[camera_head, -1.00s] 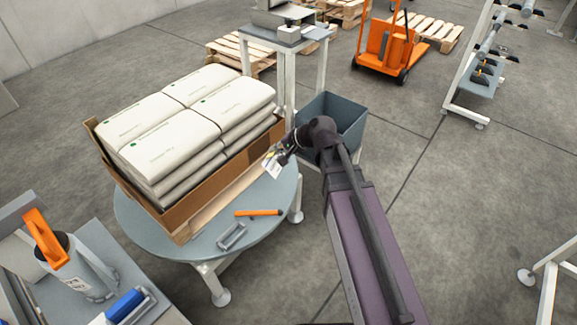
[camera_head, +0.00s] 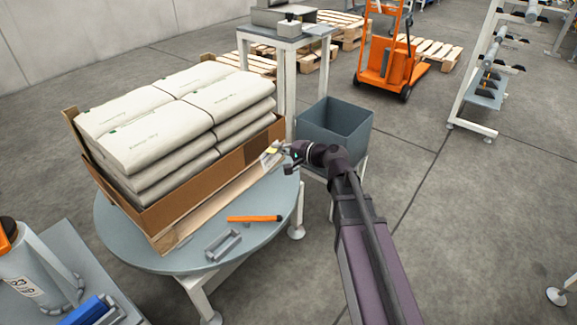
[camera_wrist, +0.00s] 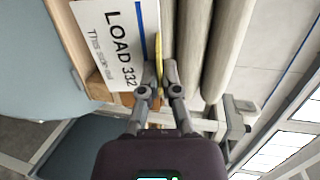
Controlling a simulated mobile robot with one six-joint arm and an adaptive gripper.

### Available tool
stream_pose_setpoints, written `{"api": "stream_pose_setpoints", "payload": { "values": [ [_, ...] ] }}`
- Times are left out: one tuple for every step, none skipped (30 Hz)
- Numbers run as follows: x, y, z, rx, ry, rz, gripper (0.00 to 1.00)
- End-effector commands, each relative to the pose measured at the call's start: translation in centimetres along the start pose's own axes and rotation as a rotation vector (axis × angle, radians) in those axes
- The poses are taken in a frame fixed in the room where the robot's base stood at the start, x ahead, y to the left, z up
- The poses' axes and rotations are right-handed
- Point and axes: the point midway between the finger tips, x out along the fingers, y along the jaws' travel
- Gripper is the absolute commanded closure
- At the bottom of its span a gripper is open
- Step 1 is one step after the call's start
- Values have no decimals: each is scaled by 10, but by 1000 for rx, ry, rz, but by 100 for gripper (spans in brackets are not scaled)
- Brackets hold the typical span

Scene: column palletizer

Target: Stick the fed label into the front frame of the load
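The load is several stacked pale sacks (camera_head: 180,115) in an open brown cardboard tray (camera_head: 215,175) on the round grey table. My gripper (camera_head: 284,151) is at the right end of the tray's long near side. It is shut on a white label (camera_head: 270,157), which also shows in the wrist view (camera_wrist: 112,35). The label reads "LOAD 332", with smaller print and a blue stripe. A yellow strip (camera_wrist: 159,50) lies between my fingertips (camera_wrist: 158,82). The label is close to the tray side; I cannot tell whether they touch. I cannot make out the front frame.
The round table (camera_head: 130,235) carries an orange-handled tool (camera_head: 254,218) and a grey metal bracket (camera_head: 222,244) in front of the tray. A dark grey bin (camera_head: 335,125) stands behind my arm. A bench with a white cylinder (camera_head: 32,270) is at lower left.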

Motion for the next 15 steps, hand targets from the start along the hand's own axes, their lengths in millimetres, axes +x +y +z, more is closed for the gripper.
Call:
{"api": "stream_pose_setpoints", "payload": {
  "values": [
    [3,14,-4,4,12,-21,100],
    [4,16,-7,4,19,-33,100],
    [4,20,-10,5,27,-50,100],
    [4,23,-12,7,35,-62,100],
    [5,25,-14,8,42,-75,100],
    [5,29,-18,9,53,-91,100],
    [5,32,-20,10,60,-102,100],
    [6,34,-22,11,67,-113,100],
    [6,38,-26,12,77,-127,100],
    [6,40,-28,12,84,-136,100],
    [6,42,-30,13,91,-146,100],
    [5,44,-32,13,98,-156,100],
    [5,46,-34,14,104,-164,100],
    [5,47,-35,14,109,-171,100],
    [5,49,-37,13,116,-178,100]
  ]
}}
